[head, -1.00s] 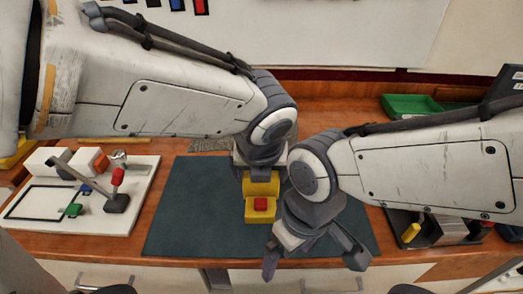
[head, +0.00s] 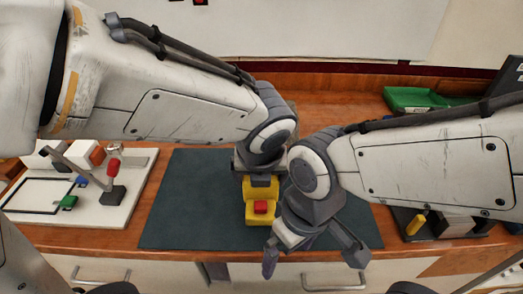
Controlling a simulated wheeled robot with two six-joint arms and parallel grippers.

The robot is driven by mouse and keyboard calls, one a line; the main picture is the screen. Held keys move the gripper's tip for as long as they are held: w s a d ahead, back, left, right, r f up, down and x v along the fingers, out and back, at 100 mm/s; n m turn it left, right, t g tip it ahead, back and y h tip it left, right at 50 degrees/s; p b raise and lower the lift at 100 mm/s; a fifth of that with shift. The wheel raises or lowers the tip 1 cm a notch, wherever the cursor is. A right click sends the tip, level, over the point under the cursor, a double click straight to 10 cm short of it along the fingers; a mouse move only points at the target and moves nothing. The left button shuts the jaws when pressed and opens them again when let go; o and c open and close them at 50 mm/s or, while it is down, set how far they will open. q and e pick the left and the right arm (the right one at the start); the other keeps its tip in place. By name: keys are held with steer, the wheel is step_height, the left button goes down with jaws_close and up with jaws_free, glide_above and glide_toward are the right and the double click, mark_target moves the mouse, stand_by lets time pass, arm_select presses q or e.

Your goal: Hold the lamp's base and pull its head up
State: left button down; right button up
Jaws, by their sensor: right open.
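A yellow lamp base (head: 257,217) with a red button (head: 261,207) on top stands on the dark mat (head: 190,212). A yellow upright part rises behind the button, and my left wrist covers whatever is above and behind it. My left arm comes in from the left and ends over the lamp; its fingers are hidden. My right gripper (head: 315,262) is open and empty, in front of and to the right of the lamp base, with its fingers spread toward the table's front edge. The lamp's head cannot be made out.
A white board (head: 128,205) with a red-tipped lever (head: 112,170) and small blocks lies at the left. A green tray (head: 410,98) stands at the back right. A dark holder with a yellow item (head: 417,225) is at the right. The left part of the mat is clear.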

arm_select(q)
steer(key=shift+f+b, duration=0.65)
steer(key=shift+f, duration=0.55)
steer(key=shift+p, duration=0.35)
steer(key=shift+f, duration=0.2)
stand_by(0.6)
stand_by(0.6)
jaws_free()
steer(key=v, duration=1.2)
